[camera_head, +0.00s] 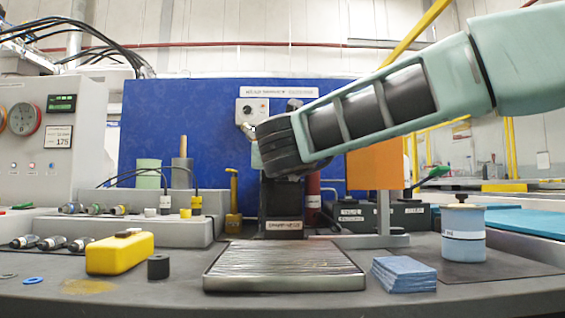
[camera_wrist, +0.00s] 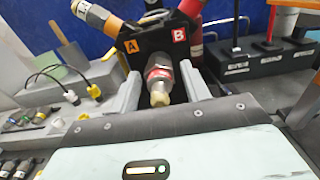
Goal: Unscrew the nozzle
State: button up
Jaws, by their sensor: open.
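The nozzle (camera_wrist: 158,80) shows in the wrist view as a metal body with a red band and a pale brass-coloured tip. It hangs below a black block (camera_wrist: 150,43) marked A and B. My gripper (camera_wrist: 160,71) is open, with one grey finger on each side of the nozzle. A gap shows between the nozzle and each finger, so neither clearly touches it. In the head view the dark end of my arm (camera_head: 284,146) covers the front of the fixture, and the nozzle is hidden there.
A ribbed metal tray (camera_head: 284,268) lies at the front of the bench. A yellow box (camera_head: 120,253), a black cylinder (camera_head: 158,267), folded blue cloths (camera_head: 404,274) and a blue-grey canister (camera_head: 463,234) stand around it. A cabled rack (camera_head: 172,231) stands at left. A blue panel (camera_head: 205,115) rises behind.

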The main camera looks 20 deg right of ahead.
jog(key=shift+b, duration=0.35)
dwell(0.5)
jog(key=c, duration=1)
jog(key=n+p, duration=0.2)
jog(key=n, duration=0.1)
jog(key=shift+r+p, duration=0.15)
jog(key=shift+p, duration=0.2)
jog(key=n+p, duration=0.3)
jog(key=n, duration=0.2)
jog(key=shift+n+p, duration=0.3)
jog(key=shift+p, duration=0.1)
jog(key=shift+n+p, duration=1.15)
jog(key=shift+n, duration=0.55)
